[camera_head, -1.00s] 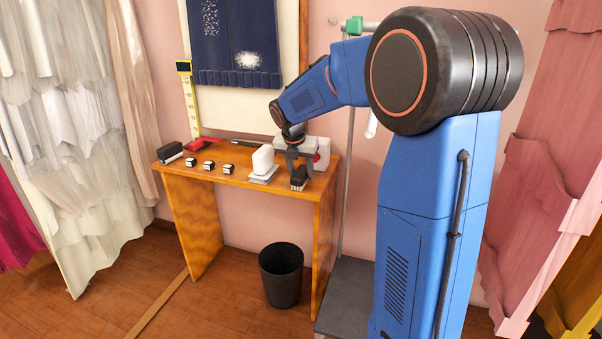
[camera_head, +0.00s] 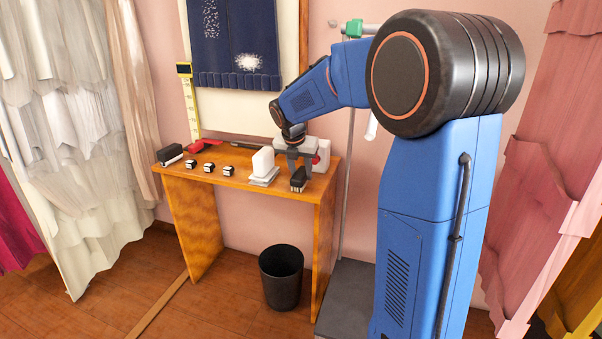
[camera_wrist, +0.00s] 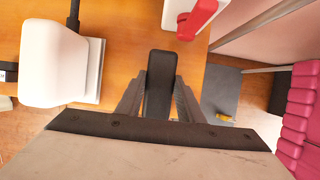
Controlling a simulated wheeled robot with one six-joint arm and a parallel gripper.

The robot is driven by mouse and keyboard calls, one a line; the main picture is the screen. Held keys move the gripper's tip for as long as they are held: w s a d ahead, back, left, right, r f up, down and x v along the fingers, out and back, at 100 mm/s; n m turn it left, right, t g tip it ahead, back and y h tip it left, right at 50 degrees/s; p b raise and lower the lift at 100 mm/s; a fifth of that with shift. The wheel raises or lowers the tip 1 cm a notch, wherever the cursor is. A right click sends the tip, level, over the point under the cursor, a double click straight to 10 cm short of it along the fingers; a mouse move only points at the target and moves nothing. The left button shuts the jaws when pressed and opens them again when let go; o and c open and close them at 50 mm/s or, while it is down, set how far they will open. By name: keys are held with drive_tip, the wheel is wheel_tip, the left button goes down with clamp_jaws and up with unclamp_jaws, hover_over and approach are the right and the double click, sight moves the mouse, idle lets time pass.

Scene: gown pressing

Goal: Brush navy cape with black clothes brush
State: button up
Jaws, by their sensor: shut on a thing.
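The navy cape (camera_head: 222,45) hangs on a pale board on the wall behind the table, with scattered white specks at its upper left and a dense white patch lower right. Its top is cut off by the frame.
The table (camera_head: 250,183) also holds a white block (camera_head: 263,160) close left of the brush, several small black pieces, a black block (camera_head: 170,154) and a red-handled tool (camera_head: 201,144). A white-and-red item stands behind my gripper. A black bin (camera_head: 281,277) is on the floor.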

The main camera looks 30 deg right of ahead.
sight(300, 172)
drive_tip(key=shift+r, duration=2.9)
drive_tip(key=shift+a, duration=0.1)
